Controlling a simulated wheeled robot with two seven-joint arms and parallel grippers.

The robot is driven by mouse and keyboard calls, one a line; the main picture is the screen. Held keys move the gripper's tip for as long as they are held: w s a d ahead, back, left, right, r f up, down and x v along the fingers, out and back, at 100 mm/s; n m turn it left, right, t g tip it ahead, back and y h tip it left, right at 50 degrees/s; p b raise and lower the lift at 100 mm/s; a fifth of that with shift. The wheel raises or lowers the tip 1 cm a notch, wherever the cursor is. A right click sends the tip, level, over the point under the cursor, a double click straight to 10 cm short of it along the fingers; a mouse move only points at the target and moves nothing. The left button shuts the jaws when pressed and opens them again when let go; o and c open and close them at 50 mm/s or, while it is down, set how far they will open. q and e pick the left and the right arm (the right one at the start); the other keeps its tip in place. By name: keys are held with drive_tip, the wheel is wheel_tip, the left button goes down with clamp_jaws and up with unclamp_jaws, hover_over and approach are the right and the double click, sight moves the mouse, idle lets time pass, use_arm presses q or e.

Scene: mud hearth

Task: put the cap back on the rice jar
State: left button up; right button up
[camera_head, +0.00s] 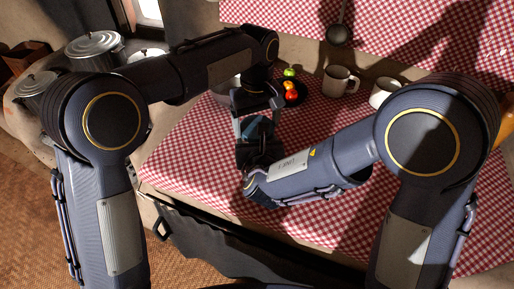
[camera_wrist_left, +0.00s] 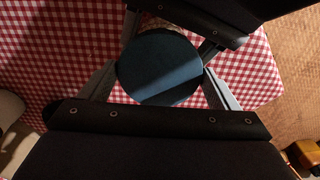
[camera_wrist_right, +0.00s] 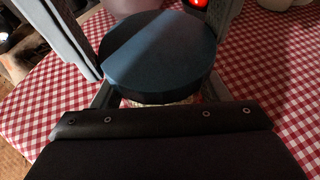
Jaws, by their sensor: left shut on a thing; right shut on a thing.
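The cap is a round dark blue disc (camera_wrist_left: 160,68); it also shows in the right wrist view (camera_wrist_right: 158,55) and small in the head view (camera_head: 254,127). My left gripper (camera_head: 254,124) points down and is shut on the cap, with a finger on either side. The rice jar (camera_wrist_right: 165,101) shows only as a pale, speckled strip directly under the cap. My right gripper (camera_head: 254,157) comes in from the side and is shut on the jar below the cap. Whether the cap touches the jar's rim or is seated cannot be told; the mouth is hidden.
A dark plate with fruit (camera_head: 291,93), a beige mug (camera_head: 338,81) and a white cup (camera_head: 383,92) stand behind on the checked cloth. A metal pot (camera_head: 226,91) is behind my left gripper. The counter's front edge is close; cloth to the right is clear.

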use_arm(q)
drive_tip(key=m, duration=0.4)
drive_tip(key=shift+c, duration=0.4)
drive_tip(key=m, duration=0.5)
drive_tip(key=shift+m, duration=0.4)
drive_tip(key=o, duration=1)
drive_tip(key=shift+r, duration=2.25)
